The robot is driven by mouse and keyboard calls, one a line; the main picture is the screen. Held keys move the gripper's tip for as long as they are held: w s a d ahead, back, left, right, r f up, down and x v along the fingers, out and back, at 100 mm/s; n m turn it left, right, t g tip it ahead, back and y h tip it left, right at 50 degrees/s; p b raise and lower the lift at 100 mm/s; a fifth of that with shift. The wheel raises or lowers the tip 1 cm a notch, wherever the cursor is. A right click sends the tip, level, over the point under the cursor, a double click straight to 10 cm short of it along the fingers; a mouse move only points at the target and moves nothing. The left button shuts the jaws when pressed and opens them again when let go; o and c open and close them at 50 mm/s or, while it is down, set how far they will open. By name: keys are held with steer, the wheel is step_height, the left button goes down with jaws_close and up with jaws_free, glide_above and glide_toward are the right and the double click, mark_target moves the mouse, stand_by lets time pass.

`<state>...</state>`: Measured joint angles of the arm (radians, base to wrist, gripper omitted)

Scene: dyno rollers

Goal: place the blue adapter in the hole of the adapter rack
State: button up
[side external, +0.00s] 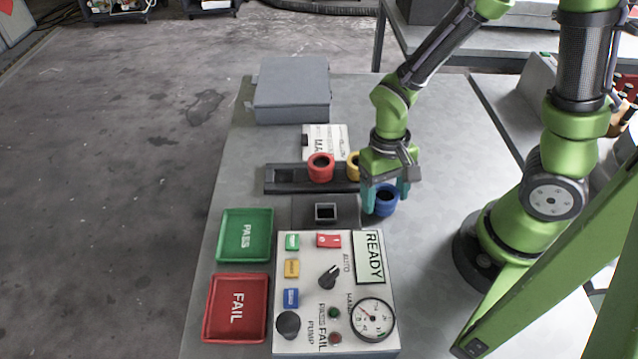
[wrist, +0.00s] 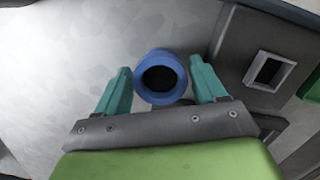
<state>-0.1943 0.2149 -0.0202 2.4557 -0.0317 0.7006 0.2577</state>
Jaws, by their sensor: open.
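The blue adapter (side external: 383,200) is a ring-shaped piece with a dark bore, at the right of the grey fixture block. In the wrist view the blue adapter (wrist: 161,77) lies between the two teal fingers of my gripper (wrist: 161,85), with a visible gap at each side. My gripper (side external: 386,197) is open and low around it in the side view. The adapter rack (side external: 285,178) is a long dark bar behind, holding a red adapter (side external: 320,167) and a yellow adapter (side external: 353,165) that is partly hidden by my gripper. Its right end is hidden.
A grey block with a square socket (side external: 326,212) stands left of the blue adapter. A control panel (side external: 310,285) sits in front, with a green PASS tray (side external: 244,235) and red FAIL tray (side external: 236,308) beside it. A grey case (side external: 292,90) is at the back. Bare table lies right of my gripper.

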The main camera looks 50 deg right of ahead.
steer(key=shift+f, duration=0.1)
steer(key=shift+c, duration=0.3)
steer(key=c, duration=0.8)
